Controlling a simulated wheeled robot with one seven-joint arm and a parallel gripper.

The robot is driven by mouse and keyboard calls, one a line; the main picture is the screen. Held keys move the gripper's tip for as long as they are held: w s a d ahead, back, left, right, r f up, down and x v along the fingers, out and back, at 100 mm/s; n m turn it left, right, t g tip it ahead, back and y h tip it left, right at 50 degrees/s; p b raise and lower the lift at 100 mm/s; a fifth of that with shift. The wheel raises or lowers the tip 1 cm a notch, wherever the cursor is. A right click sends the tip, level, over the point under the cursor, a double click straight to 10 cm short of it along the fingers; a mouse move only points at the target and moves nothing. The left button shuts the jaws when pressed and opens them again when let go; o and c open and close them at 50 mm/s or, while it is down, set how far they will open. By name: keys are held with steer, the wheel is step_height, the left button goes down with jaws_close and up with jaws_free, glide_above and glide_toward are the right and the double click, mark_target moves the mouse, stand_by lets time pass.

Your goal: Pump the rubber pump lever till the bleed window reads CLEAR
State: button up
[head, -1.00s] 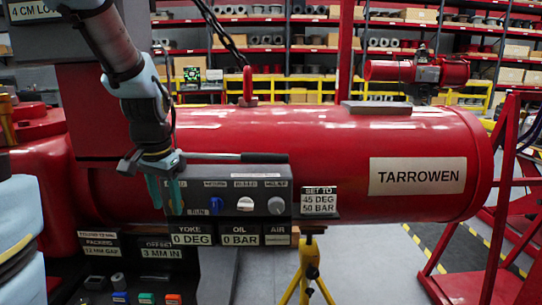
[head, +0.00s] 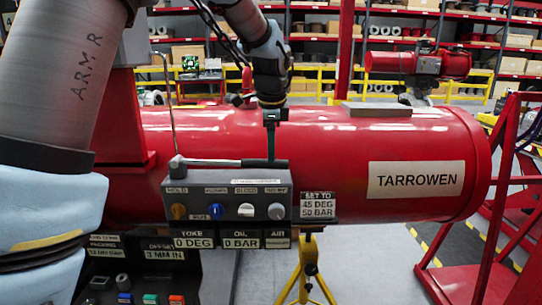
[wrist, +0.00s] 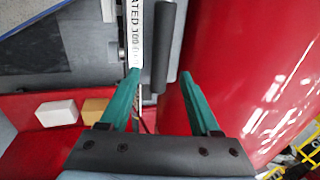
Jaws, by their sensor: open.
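The pump lever (head: 215,162) lies nearly level along the top of the grey control panel (head: 225,190), pivot end at left, black rubber grip (head: 265,162) at right. My gripper (head: 271,155) points down at the grip's right part in the head view. In the wrist view my gripper (wrist: 158,73) is open, its two green fingers apart, with the dark grip (wrist: 165,45) showing between and beyond them. Contact cannot be told. A small window (head: 277,234) under the panel reads AIR. Plates beside it read YOKE 0 DEG (head: 193,238) and OIL 0 BAR (head: 240,238).
A sign (head: 318,204) reads SET TO 45 DEG 50 BAR. The red TARROWEN cylinder (head: 330,160) stands close behind. A thin upright rod (head: 168,110) rises at the panel's left.

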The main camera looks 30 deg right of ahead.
steer(key=shift+p+x, duration=0.4)
steer(key=shift+x, duration=1.75)
jaws_close()
